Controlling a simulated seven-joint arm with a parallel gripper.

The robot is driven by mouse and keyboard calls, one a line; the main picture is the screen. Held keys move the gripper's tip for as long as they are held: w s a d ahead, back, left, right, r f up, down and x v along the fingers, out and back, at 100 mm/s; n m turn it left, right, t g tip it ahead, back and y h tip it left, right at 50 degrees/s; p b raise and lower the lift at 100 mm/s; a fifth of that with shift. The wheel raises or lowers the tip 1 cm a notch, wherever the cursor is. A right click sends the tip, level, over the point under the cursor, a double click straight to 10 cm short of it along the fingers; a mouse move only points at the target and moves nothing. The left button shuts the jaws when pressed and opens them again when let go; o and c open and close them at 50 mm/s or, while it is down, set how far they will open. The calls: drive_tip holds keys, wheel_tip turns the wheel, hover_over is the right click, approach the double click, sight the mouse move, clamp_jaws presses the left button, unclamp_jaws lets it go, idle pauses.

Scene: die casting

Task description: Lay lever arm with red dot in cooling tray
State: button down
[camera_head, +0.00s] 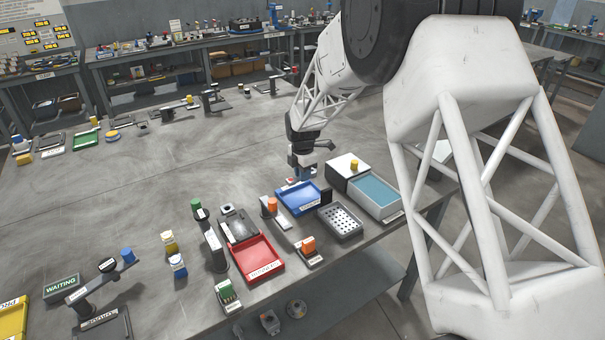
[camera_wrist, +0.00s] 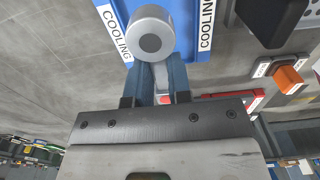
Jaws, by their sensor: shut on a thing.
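The cooling tray is a blue tray (camera_head: 301,203) on the near bench; in the wrist view its blue floor and COOLING labels (camera_wrist: 118,38) show behind the held part. My gripper (camera_head: 303,172) is low over the tray's far edge. In the wrist view my gripper (camera_wrist: 160,72) is shut on a grey metal part, the lever arm, whose round end (camera_wrist: 150,36) faces the camera. The rest of the part is mostly hidden by the fingers.
A perforated grey tray (camera_head: 340,221) and a white box with a teal top (camera_head: 375,192) stand right of the blue tray. A red tray (camera_head: 257,261) is at the left front. The bench behind is mostly clear.

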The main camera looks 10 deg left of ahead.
sight(303, 197)
drive_tip(key=shift+f, duration=0.15)
drive_tip(key=shift+f, duration=2.9)
drive_tip(key=shift+f, duration=0.85)
drive_tip(key=c, duration=0.6)
unclamp_jaws()
drive_tip(key=shift+c, duration=0.2)
drive_tip(key=shift+r, duration=0.1)
drive_tip(key=shift+r, duration=3.9)
